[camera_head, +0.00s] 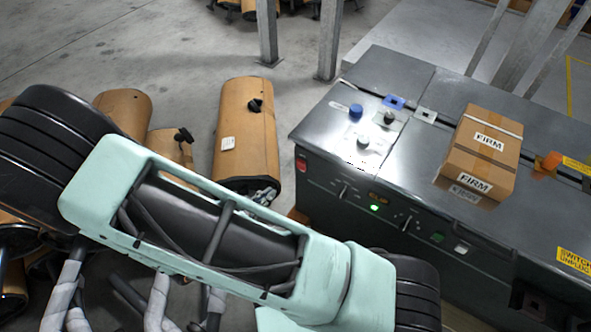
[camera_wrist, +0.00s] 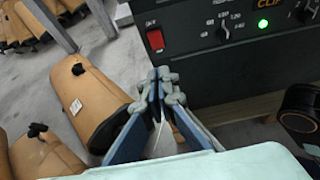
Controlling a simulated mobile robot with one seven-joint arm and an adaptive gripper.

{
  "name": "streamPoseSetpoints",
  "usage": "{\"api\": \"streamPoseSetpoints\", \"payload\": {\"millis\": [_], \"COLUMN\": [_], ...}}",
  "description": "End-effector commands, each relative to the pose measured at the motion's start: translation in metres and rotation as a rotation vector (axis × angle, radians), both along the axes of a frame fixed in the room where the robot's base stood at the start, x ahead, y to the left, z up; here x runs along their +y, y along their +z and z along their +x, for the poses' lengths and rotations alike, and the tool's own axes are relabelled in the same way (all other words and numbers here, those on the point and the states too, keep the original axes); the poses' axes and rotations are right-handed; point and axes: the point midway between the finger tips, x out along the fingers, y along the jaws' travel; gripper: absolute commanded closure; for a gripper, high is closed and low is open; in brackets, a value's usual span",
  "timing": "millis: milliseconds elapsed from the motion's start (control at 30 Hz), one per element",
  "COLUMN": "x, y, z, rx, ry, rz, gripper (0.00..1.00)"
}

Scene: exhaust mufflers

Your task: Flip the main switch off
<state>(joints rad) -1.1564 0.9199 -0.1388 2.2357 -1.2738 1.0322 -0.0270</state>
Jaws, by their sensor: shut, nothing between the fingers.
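The main switch (camera_wrist: 155,40) is a red rocker on the dark front panel of the machine, with small white lettering above it. In the head view the red switch (camera_head: 301,164) sits at the left end of the machine's front. My gripper (camera_wrist: 165,82) is shut and empty in the wrist view. Its fingertips appear just below the switch in that picture; whether they touch the panel I cannot tell. In the head view my arm hides most of the gripper.
The machine (camera_head: 410,92) has knobs and a lit green light (camera_head: 375,208) on its front. A cardboard box (camera_head: 480,155) lies on top. Metal posts (camera_head: 330,40) rise behind.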

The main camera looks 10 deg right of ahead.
Motion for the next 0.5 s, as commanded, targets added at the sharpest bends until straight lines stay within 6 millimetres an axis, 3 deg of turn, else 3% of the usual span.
{"api": "streamPoseSetpoints", "payload": {"millis": [267, 500], "x": [-0.005, -0.032], "y": [-0.003, -0.022], "z": [0.005, 0.03], "rx": [-0.001, -0.001], "ry": [-0.001, -0.005], "rz": [0.0, -0.002], "gripper": [1.0, 1.0]}}
